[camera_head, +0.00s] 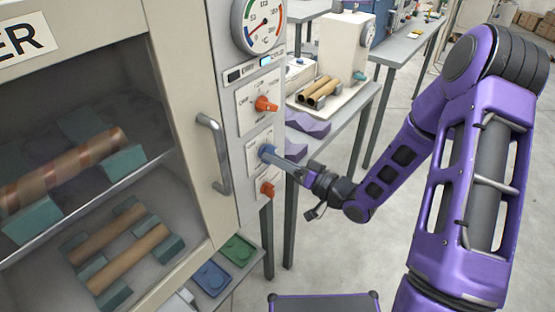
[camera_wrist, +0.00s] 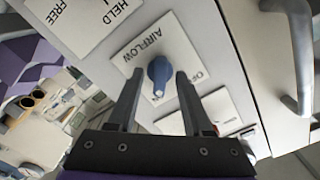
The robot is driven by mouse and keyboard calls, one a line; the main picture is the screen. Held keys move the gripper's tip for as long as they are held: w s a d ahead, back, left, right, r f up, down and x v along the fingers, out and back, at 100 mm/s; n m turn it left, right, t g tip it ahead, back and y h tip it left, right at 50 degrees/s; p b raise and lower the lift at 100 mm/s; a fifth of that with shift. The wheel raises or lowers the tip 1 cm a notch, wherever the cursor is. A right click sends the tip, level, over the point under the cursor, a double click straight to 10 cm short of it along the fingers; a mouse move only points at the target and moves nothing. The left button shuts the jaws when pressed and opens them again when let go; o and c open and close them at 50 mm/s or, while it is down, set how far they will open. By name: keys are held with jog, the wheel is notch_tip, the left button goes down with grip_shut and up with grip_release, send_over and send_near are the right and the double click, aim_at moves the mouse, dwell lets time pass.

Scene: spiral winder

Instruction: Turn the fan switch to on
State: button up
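The fan switch appears to be the blue knob (camera_wrist: 159,71) on a white plate marked AIRFLOW in the wrist view. Its handle points down in that view; a partly hidden label, apparently OFF, lies right of it. In the head view the blue knob (camera_head: 266,151) sits on the oven's side panel, between two orange knobs. My gripper (camera_wrist: 161,76) is open, with one finger on each side of the knob and its tips beside it. Whether either finger touches it I cannot tell. My gripper (camera_head: 281,162) reaches the panel from the right in the head view.
Orange knobs (camera_head: 265,104) (camera_head: 267,188) sit above and below the blue one. The door handle (camera_head: 214,154) stands out left of the panel. A round dial (camera_head: 262,25) is above. A bench (camera_head: 352,103) with brown tubes (camera_head: 318,90) stands behind. Open floor lies right.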

jog(key=v, duration=1.7)
jog(key=shift+s+d, duration=0.1)
jog(key=shift+d, duration=0.05)
